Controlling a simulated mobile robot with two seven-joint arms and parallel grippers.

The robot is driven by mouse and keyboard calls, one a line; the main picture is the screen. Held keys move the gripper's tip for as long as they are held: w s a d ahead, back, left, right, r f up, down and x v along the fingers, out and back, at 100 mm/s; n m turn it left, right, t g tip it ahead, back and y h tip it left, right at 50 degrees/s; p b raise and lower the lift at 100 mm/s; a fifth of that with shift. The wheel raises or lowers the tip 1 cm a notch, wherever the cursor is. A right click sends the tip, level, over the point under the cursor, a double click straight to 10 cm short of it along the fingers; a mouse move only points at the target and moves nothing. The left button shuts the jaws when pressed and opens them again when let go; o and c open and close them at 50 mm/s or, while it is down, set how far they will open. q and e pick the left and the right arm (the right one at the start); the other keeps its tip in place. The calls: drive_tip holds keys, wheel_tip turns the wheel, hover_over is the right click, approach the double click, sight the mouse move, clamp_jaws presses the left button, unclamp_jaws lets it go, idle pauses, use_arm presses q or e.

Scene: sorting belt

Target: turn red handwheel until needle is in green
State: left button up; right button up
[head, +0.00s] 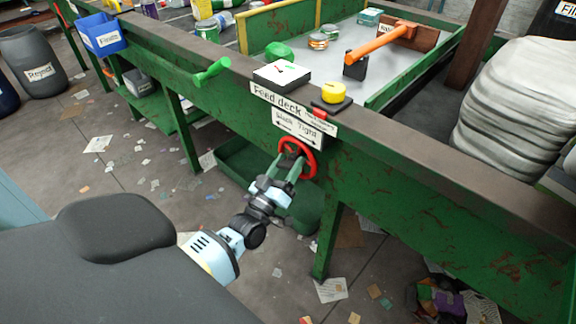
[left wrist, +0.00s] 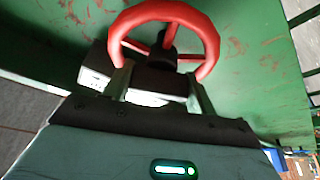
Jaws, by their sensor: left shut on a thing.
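The red handwheel (head: 313,160) sticks out from the green side wall of the feed deck, below the "Slack / Tight" sign (head: 297,127). In the left wrist view the wheel (left wrist: 166,9) shows spokes and a dark hub. My left gripper (head: 287,168) is shut on the handwheel, with its two fingers at the near rim; they also show in the left wrist view (left wrist: 160,88). A black box with a white face (head: 283,72), likely the gauge, sits on the ledge above. A small green mark shows on it; the needle's position is too small to tell. My right gripper is out of view.
A yellow button (head: 333,91) and a green lever (head: 212,72) are on the ledge near the white-faced box. An orange-handled lever (head: 382,43) stands over the grey deck. A blue bin (head: 101,35) hangs at the left. Paper scraps litter the floor.

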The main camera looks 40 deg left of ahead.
use_arm(q)
drive_tip(key=m+h, duration=0.1)
drive_tip(key=m, duration=0.2)
drive_tip(key=m+h+b, duration=0.1)
drive_tip(key=m+h, duration=0.1)
drive_tip(key=m, duration=0.1)
drive_tip(key=shift+f+t, duration=0.1)
drive_tip(key=shift+t, duration=0.2)
drive_tip(key=shift+m+h, duration=0.75)
drive_tip(key=shift+m, duration=0.7)
drive_tip(key=shift+m+h, duration=0.75)
drive_tip(key=shift+m, duration=0.7)
drive_tip(key=o, duration=0.7)
drive_tip(key=v, duration=0.7)
drive_tip(key=shift+s+a+b, duration=0.15)
drive_tip(key=shift+s+b, duration=0.3)
